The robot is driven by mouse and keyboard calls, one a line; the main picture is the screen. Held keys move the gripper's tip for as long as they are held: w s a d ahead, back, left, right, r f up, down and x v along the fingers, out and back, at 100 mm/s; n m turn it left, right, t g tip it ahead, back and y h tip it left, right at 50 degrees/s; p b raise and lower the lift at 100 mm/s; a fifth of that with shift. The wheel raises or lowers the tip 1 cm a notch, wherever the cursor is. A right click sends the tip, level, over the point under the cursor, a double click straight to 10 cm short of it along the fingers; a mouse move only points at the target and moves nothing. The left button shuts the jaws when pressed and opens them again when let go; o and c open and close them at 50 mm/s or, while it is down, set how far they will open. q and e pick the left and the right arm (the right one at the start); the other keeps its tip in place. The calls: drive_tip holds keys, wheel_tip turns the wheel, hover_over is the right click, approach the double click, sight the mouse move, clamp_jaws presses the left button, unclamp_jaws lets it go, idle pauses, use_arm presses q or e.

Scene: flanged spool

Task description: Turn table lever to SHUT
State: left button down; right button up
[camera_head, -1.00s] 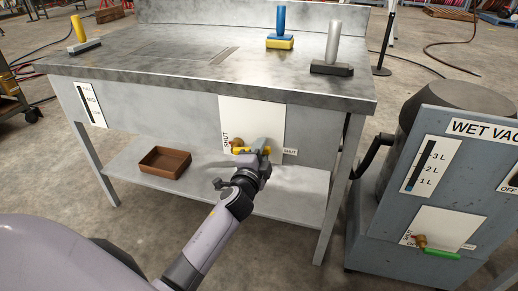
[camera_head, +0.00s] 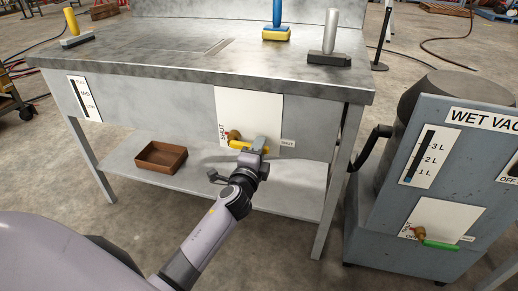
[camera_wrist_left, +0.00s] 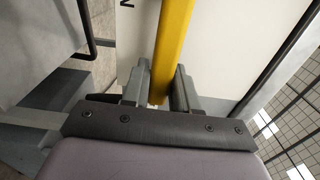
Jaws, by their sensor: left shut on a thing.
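The table lever is a yellow bar (camera_head: 238,144) below a brass-coloured fitting (camera_head: 233,134), on a white plate (camera_head: 249,108) on the table's front. It lies nearly level, its right end down slightly. My right gripper is not in view.
The metal table (camera_head: 150,62) has yellow-, blue- and grey-handled objects on top. A brown tray (camera_head: 161,158) is on its lower shelf (camera_head: 205,185). A wet vac cabinet (camera_head: 468,105) with a green lever (camera_head: 440,245) stands at the right. Open floor lies in front.

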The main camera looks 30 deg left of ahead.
use_arm(q)
drive_tip(key=c, duration=1)
unclamp_jaws()
drive_tip(key=shift+a, duration=0.1)
drive_tip(key=shift+o, duration=0.2)
drive_tip(key=p+v, duration=0.1)
drive_tip(key=v, duration=0.6)
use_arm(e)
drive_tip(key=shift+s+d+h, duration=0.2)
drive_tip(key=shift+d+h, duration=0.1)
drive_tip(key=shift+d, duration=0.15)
